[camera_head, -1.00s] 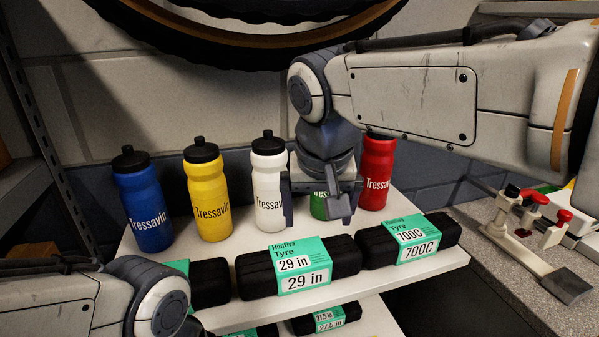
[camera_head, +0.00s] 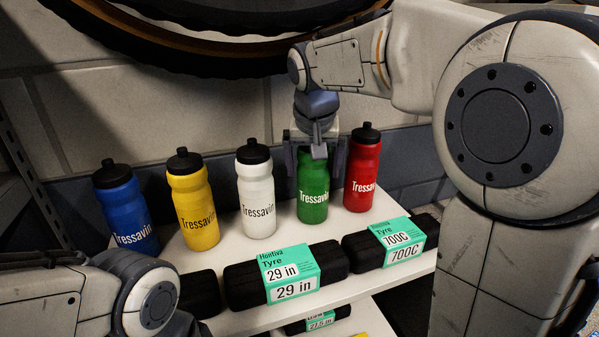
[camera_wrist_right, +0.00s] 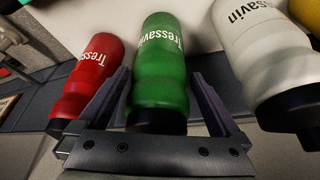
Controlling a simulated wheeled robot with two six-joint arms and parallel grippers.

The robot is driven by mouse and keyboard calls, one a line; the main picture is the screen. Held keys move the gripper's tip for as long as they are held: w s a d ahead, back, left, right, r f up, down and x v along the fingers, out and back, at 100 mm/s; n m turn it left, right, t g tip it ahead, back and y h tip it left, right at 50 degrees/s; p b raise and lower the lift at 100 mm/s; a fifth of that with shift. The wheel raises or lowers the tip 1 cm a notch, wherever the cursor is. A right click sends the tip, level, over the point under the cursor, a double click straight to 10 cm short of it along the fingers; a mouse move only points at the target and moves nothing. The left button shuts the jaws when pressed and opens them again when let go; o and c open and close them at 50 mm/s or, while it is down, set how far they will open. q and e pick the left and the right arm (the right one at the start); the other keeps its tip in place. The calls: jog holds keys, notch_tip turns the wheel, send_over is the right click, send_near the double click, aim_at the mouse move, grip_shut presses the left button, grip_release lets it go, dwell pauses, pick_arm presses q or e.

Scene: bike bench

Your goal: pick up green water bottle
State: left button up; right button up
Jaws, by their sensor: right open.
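The green water bottle (camera_head: 313,188) stands upright on the white shelf, between the white bottle (camera_head: 257,193) and the red bottle (camera_head: 362,172). My right gripper (camera_head: 316,160) is open at the bottle's upper part, its fingers on either side; the gripper hides the bottle's cap in the head view. In the right wrist view, the green bottle (camera_wrist_right: 160,70) lies between the two spread fingers (camera_wrist_right: 165,105), and I cannot tell whether either finger touches it. My left gripper does not show; only part of my left arm is at the lower left.
A yellow bottle (camera_head: 193,205) and a blue bottle (camera_head: 124,212) stand further left on the shelf (camera_head: 215,262). Packed tyres (camera_head: 285,274) lie along the front edge. A wheel (camera_head: 200,40) hangs on the wall behind. The red and white bottles stand close to my fingers.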

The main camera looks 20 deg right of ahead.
jog(key=shift+w+d+f, duration=0.2)
jog(key=shift+w+f, duration=0.2)
jog(key=shift+f, duration=0.15)
jog(key=c, duration=1.1)
jog(key=shift+c, duration=0.2)
